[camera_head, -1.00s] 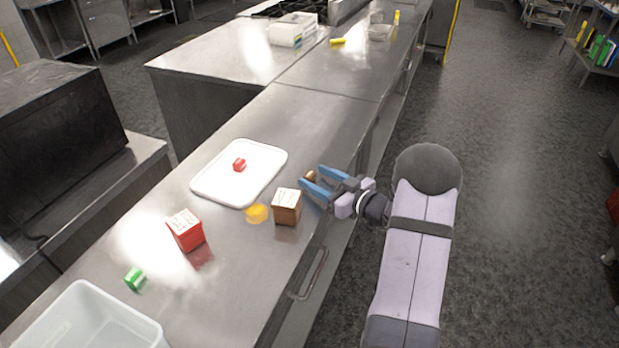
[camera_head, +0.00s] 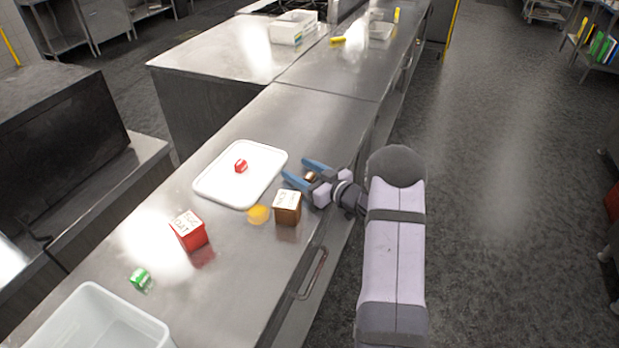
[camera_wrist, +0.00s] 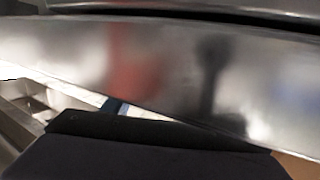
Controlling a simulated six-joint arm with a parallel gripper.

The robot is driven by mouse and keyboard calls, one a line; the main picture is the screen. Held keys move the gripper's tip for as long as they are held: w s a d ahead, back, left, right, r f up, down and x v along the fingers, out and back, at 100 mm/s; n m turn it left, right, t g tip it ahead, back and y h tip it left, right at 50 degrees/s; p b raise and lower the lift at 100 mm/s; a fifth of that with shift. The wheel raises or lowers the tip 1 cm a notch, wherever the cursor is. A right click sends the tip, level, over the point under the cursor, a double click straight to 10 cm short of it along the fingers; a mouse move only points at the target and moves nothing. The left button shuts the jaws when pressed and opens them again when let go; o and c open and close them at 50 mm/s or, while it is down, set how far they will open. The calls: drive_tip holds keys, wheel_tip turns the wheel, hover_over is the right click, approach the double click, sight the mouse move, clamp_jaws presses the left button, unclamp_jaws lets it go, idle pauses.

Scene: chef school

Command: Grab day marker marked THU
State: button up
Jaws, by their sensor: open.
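Other small pieces are a red one (camera_head: 241,166) on the white tray (camera_head: 214,193), a yellow one (camera_head: 258,214) and a green one (camera_head: 140,278). A brown box (camera_head: 288,208) with lettering on top stands just in front of my gripper. The wrist view shows mostly reflective metal and no clear piece.
A red box (camera_head: 188,231) with a lettered top stands left of the brown box. An open translucent bin (camera_head: 92,318) is at the near left. White containers (camera_head: 292,28) stand far back. The steel counter (camera_head: 318,120) is clear beyond the tray.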

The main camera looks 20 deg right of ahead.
drive_tip(key=c, duration=1.1)
drive_tip(key=shift+o, duration=0.2)
